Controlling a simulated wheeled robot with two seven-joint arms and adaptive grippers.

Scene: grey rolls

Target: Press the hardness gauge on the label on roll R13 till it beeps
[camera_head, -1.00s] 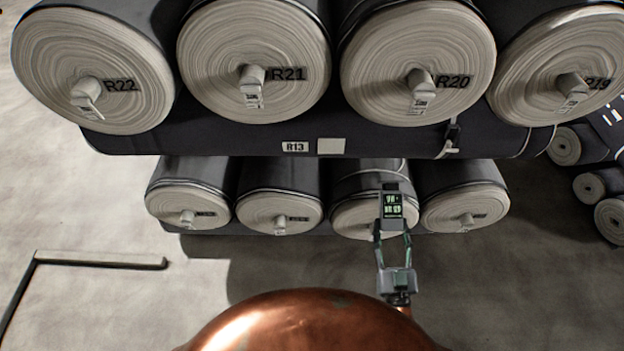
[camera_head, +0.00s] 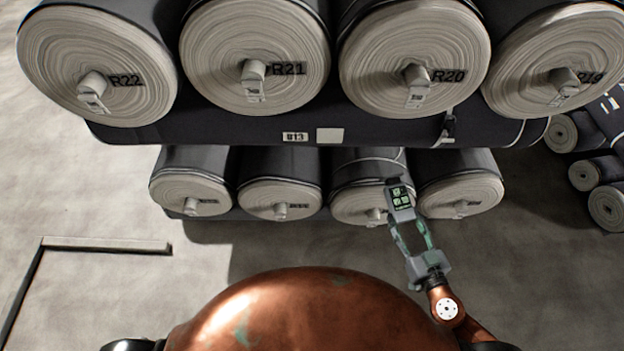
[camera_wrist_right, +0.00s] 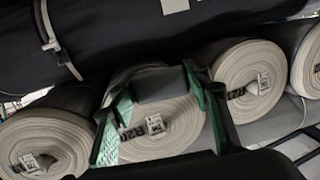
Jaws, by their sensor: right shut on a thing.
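Roll R13 (camera_head: 220,128) is a dark roll lying crosswise behind and below the upper row. It bears a small R13 tag (camera_head: 295,137) and, right of it, a blank pale square label (camera_head: 329,135). My right gripper (camera_head: 403,222) is shut on the hardness gauge (camera_head: 402,200), a grey box with a lit green screen, its text too small to read. The gauge tilts left, below and right of the label in the picture, apart from it. The right wrist view shows the green-edged fingers (camera_wrist_right: 158,120), the gauge's dark body (camera_wrist_right: 165,84) and a pale patch (camera_wrist_right: 175,4), probably the label. My left gripper is out of view.
Upper rolls R22, R21 (camera_head: 255,60), R20 and R19 jut out above R13. Several lower rolls (camera_head: 280,190) lie beneath it, close behind the gauge. A strap buckle (camera_head: 448,128) is on R13's right part.

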